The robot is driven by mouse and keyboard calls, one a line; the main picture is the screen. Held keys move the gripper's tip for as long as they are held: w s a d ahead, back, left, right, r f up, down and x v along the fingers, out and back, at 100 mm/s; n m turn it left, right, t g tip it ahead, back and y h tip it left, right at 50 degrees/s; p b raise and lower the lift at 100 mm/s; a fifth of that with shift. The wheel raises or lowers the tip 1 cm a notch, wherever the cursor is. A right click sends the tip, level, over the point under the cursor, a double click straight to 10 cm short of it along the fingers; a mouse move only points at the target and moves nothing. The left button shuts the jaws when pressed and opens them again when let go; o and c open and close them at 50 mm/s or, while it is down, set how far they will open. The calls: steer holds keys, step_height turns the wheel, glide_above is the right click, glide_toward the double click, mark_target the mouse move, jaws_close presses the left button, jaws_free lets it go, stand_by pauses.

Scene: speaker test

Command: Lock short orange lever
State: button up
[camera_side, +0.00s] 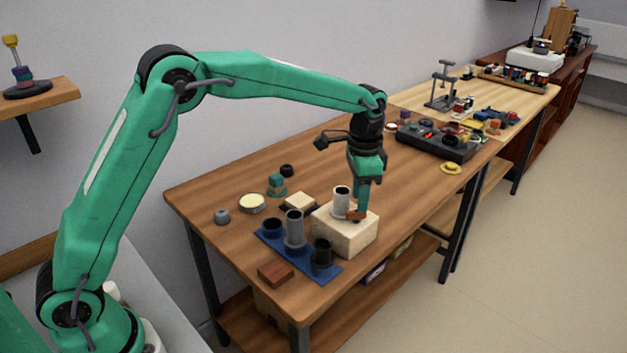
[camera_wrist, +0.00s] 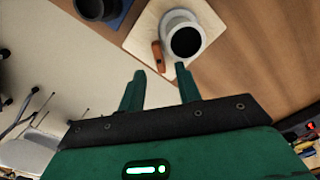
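The short orange lever (camera_wrist: 158,56) lies beside a white-grey cylinder (camera_wrist: 184,38) with a dark open top, on a pale wooden block (camera_wrist: 142,38). In the side view, the lever (camera_side: 356,214) shows as a small orange-brown piece at the cylinder's right foot, on the block (camera_side: 345,238). My gripper (camera_wrist: 160,71) is open, with its two green fingers apart. The lever's near end appears between the fingertips in the wrist view; whether they touch it, I cannot tell. In the side view my gripper (camera_side: 361,207) points down right over the lever, partly covering that area.
A blue tray (camera_side: 325,275) with several dark and grey cylinders stands left of the block. A red-brown block (camera_side: 276,274) lies near the table's front edge. A dark box with a red display (camera_side: 437,140) is farther back. The table right of the block is clear.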

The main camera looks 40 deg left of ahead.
mark_target(356, 214)
steer(key=shift+f, duration=1.7)
jaws_close()
